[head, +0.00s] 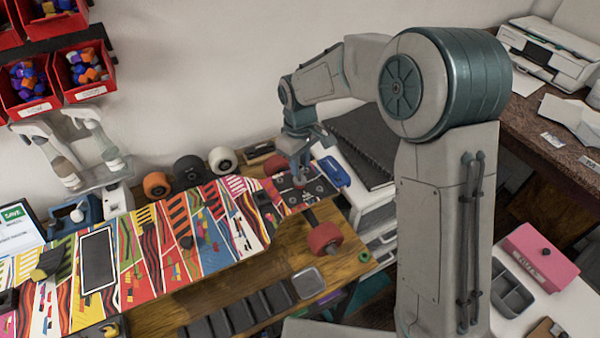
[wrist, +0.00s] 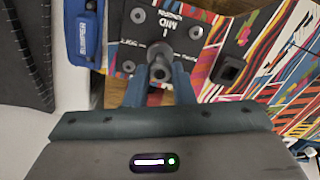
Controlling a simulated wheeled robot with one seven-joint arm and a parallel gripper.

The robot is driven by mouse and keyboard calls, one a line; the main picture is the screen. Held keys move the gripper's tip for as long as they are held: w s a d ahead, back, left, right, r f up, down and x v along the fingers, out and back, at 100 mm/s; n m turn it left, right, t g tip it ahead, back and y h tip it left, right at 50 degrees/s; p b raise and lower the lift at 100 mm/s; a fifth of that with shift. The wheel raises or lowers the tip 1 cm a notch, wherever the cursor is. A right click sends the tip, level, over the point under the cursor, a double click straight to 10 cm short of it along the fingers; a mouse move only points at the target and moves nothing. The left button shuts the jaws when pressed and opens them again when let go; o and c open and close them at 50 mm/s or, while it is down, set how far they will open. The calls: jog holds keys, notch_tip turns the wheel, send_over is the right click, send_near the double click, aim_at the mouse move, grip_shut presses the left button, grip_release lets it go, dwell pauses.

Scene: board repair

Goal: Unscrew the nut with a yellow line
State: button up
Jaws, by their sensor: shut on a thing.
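A colourful skateboard deck (head: 190,238) lies upturned on the wooden bench. A black truck plate (head: 317,186) sits at its right end; the plate also shows in the wrist view (wrist: 183,14) with several round bolt heads or nuts. My gripper (head: 299,182) points down over this plate.
Red wheels (head: 324,238) stick out beside the truck. A blue object (head: 334,172) lies just right of the plate, close to my gripper. Spare wheels (head: 188,170) stand behind the deck. A black tray row (head: 240,312) lies at the bench front.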

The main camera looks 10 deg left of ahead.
jog(key=shift+r, duration=0.5)
notch_tip(320, 180, up, 7)
jog(key=p, duration=0.5)
dwell(0.4)
